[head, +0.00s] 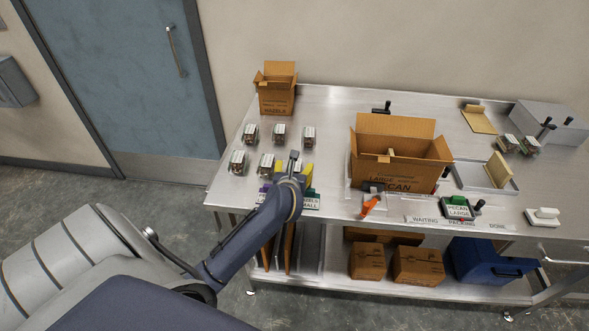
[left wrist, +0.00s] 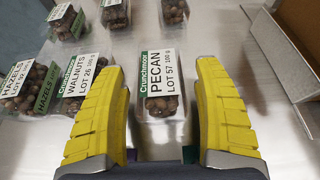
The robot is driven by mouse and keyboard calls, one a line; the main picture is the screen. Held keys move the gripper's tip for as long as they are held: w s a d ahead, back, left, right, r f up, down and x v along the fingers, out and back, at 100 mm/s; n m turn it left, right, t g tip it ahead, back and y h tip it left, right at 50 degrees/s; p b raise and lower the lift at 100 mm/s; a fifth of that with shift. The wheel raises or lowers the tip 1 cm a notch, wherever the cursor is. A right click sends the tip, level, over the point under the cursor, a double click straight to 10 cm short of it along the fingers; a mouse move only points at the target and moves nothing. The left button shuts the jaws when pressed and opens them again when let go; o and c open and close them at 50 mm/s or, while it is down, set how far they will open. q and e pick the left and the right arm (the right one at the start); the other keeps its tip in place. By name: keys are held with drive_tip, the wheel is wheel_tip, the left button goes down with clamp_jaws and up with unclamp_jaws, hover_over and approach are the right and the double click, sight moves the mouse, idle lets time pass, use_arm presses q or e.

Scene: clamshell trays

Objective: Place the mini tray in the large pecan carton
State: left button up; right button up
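A clear mini tray of nuts labelled PECAN LOT 57 (left wrist: 162,104) stands between my left gripper's yellow fingers in the left wrist view. The gripper (left wrist: 157,80) is open, with gaps on both sides of the tray. In the head view my left gripper (head: 294,171) is over the left part of the steel table, and its wrist hides this tray. The large pecan carton (head: 385,181) stands open with flaps up, right of the gripper. A pale edge shows inside; its contents are mostly hidden. My right gripper is not in view.
Several nut trays stand nearby, including walnuts (left wrist: 78,80) and hazels (left wrist: 22,88). A smaller brown carton (head: 276,97) stands at the back left. A shallow metal tray (head: 470,178) is right of the pecan carton. Labels and an orange-handled tool (head: 370,206) lie along the front edge.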

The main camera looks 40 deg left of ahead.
use_arm(q)
drive_tip(key=shift+r, duration=0.1)
drive_tip(key=shift+s+d+r, duration=0.1)
drive_tip(key=shift+s, duration=0.05)
drive_tip(key=v, duration=1)
drive_tip(key=shift+s+d+r, duration=0.15)
drive_tip(key=shift+s, duration=0.2)
drive_tip(key=shift+o, duration=1.2)
drive_tip(key=shift+s+d+r, duration=0.15)
drive_tip(key=shift+s, duration=0.2)
